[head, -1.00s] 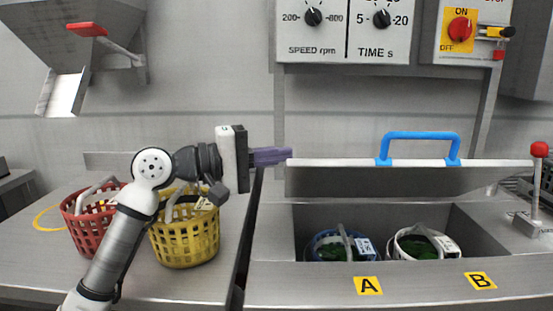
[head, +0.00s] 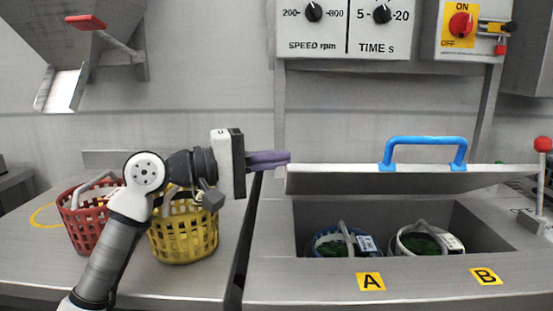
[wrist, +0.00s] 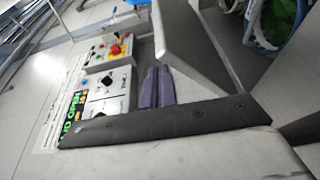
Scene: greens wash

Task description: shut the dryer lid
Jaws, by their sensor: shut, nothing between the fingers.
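The dryer lid (head: 340,180) is a grey slab with a blue handle (head: 425,140) on its upper edge. It stands raised and tilted over the dryer's well (head: 318,212), which is open below it. My gripper (head: 287,158) is shut and empty, its purple fingers level at the lid's left corner. I cannot tell if they touch it. In the wrist view the closed fingers (wrist: 158,88) lie beside the grey lid panel (wrist: 192,45).
A blue basket (head: 322,243) and a white basket (head: 402,247) with greens sit in the well, behind labels A and B. Red (head: 82,232) and yellow (head: 185,240) baskets stand on the left counter. A red-knobbed lever (head: 542,145) stands at right; a control panel (head: 348,35) hangs above.

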